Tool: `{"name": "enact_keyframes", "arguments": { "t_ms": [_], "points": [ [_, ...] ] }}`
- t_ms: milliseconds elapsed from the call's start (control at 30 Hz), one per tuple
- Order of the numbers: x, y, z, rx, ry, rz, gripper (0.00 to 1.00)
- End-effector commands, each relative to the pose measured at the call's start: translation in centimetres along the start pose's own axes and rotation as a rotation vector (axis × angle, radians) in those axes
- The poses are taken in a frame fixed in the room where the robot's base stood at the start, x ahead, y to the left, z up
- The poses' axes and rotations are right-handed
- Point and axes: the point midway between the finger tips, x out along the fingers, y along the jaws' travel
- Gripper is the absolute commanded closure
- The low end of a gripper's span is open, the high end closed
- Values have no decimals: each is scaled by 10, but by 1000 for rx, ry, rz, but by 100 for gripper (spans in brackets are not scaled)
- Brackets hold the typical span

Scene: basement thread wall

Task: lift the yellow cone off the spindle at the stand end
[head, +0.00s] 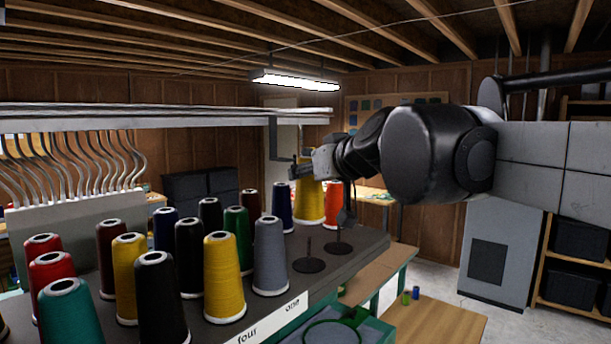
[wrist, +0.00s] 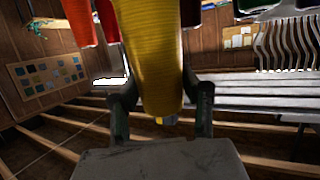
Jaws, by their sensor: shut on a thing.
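A yellow cone of thread (head: 311,203) is held upright by my gripper (head: 303,168) above the back end of the dark stand (head: 352,248). Its base appears higher than the two bare spindles, so it looks clear of the stand. In the wrist view, which is upside down, the yellow cone (wrist: 152,50) fills the middle, its narrow end between my two fingers. One bare spindle (head: 309,262) and another bare spindle (head: 339,245) stand near the stand's right edge. The cone's top is partly hidden by my gripper.
A grey cone (head: 270,258), a dark blue cone (head: 282,207) and an orange cone (head: 333,206) stand close by. Several other cones crowd the left of the stand. A rail (head: 200,118) runs above them. A wooden bench (head: 435,322) is at lower right.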

Motion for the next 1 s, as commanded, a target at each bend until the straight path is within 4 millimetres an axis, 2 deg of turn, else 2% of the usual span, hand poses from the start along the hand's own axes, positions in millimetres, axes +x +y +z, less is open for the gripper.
{"name": "enact_keyframes", "arguments": {
  "t_ms": [167, 600, 1000],
  "points": [
    [-2, 0, -6, 0, 0, 0, 93],
    [-12, 0, -39, 0, 0, 0, 93],
    [-12, 0, -38, 0, 0, 0, 93]
  ]
}}
